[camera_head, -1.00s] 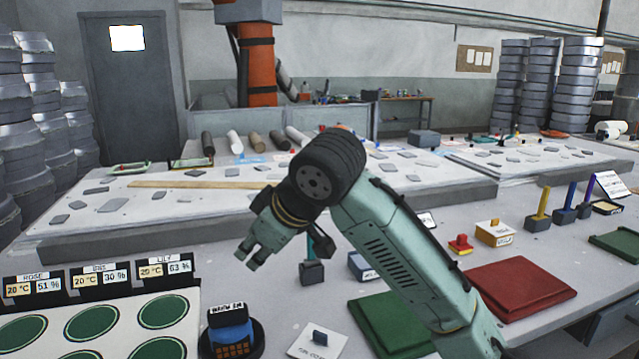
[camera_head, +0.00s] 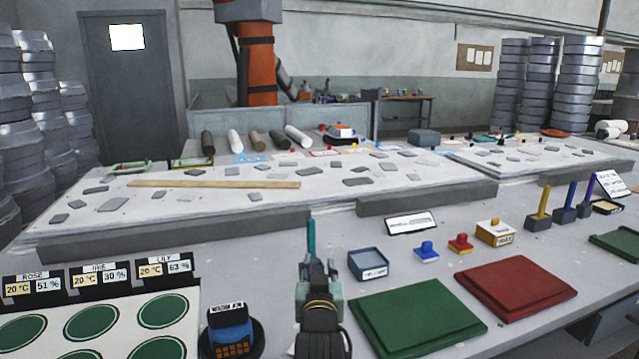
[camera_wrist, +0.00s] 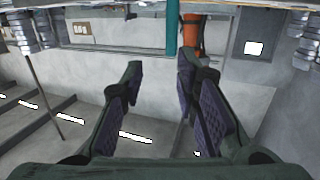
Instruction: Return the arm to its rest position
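My gripper (camera_head: 319,276) shows at the lower middle of the head view, low over the front of the grey table, fingers pointing away from me. In the wrist view its two fingers (camera_wrist: 160,95) stand well apart with nothing between them, so it is open and empty. A teal upright handle (camera_head: 311,238) rises just beyond the fingertips in the head view; it also shows in the wrist view (camera_wrist: 172,30), at the top between the fingers. My gripper hides the handle's base.
A green board (camera_head: 415,315) and a red board (camera_head: 515,288) lie to the right. A small grey-blue bin (camera_head: 368,264) stands close right of my gripper. A blue item in a dark dish (camera_head: 258,345) and a panel with green circles (camera_head: 125,300) are left.

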